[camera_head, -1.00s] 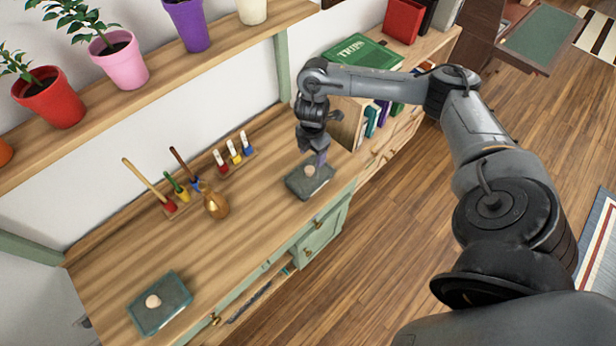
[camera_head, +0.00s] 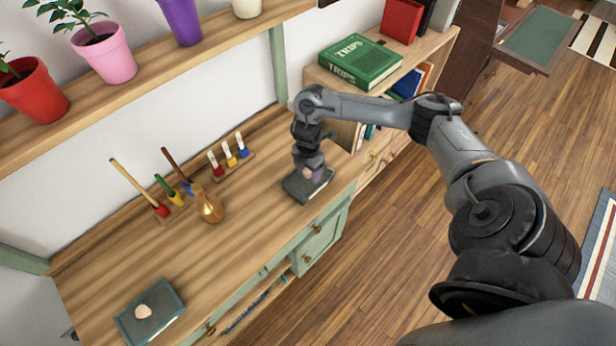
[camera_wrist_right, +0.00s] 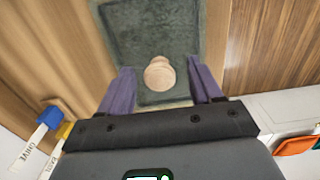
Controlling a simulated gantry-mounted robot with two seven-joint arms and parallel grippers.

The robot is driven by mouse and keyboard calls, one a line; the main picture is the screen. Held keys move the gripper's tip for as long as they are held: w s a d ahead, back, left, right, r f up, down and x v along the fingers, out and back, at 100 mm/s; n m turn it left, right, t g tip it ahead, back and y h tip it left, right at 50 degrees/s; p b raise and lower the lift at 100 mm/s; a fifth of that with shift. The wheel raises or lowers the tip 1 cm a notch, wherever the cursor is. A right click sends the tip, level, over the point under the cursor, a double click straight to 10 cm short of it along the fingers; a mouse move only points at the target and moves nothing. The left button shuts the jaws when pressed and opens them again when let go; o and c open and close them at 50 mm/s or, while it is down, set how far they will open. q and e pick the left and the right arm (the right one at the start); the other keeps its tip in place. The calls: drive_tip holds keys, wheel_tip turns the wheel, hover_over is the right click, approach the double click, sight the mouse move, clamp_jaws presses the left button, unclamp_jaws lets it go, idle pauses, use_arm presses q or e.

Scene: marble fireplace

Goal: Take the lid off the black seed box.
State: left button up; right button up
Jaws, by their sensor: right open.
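The black seed box (camera_head: 294,190) stands on the wooden worktop near the bookcase. Its lid is on, with a round pale wooden knob (camera_wrist_right: 159,73) in the middle. My right gripper (camera_head: 311,174) points down over the lid. In the right wrist view my right gripper (camera_wrist_right: 160,66) is open, with one purple finger on each side of the knob; I cannot tell whether they touch it. The fingers partly hide the knob in the head view. My left gripper is not in view.
A similar greenish box (camera_head: 168,325) with a pale knob stands at the worktop's near left. A bookcase with a green book (camera_head: 360,62) is close behind the arm.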

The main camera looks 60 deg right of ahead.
drive_tip(key=c, duration=1.1)
drive_tip(key=shift+r, duration=0.1)
